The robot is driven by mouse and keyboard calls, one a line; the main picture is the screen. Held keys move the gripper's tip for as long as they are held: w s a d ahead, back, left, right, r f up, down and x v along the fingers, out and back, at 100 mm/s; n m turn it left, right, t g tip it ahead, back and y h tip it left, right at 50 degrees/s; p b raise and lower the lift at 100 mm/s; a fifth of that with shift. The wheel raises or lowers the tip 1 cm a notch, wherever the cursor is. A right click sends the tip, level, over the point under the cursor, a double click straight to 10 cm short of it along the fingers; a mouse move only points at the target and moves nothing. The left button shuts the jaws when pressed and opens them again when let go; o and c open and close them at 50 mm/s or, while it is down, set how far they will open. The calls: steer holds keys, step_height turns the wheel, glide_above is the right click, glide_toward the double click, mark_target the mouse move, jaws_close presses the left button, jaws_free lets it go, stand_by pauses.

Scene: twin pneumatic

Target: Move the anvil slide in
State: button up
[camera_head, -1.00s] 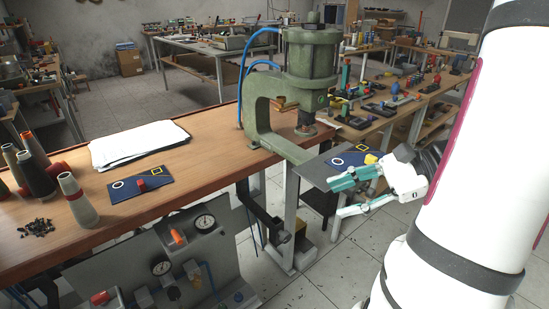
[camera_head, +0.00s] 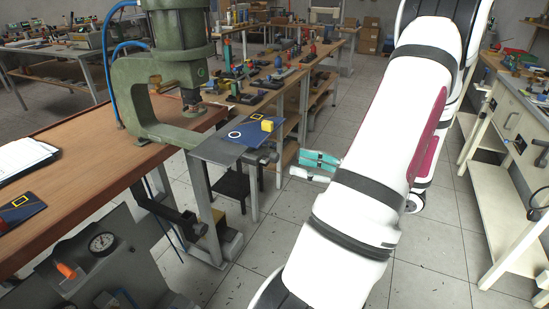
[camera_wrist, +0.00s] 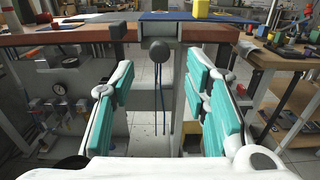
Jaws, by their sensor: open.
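The anvil slide (camera_head: 208,149) is a grey plate sticking out to the right from under the green press (camera_head: 165,75). A blue card (camera_head: 252,132) with a white ring and a yellow square outline lies on it, with a yellow block (camera_head: 267,125). In the wrist view a dark round knob (camera_wrist: 159,48) sits on the slide's near end, seen below the blue card edge. My gripper (camera_wrist: 160,78) is open and empty. The knob lies ahead of it, above and between the teal fingers, apart from them. In the head view my gripper (camera_head: 306,167) is right of the slide, partly hidden by my arm.
The wooden bench (camera_head: 80,160) carries papers (camera_head: 22,158) and another blue card (camera_head: 18,212). A gauge panel (camera_head: 85,255) stands below it. A table with colored parts (camera_head: 270,85) stands behind. A cream workbench (camera_head: 510,150) is at right. Floor around my gripper looks clear.

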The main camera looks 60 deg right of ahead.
mark_target(278, 157)
steer(key=w, duration=0.8)
steer(key=shift+w+a, duration=0.15)
steer(key=shift+a, duration=0.2)
jaws_close()
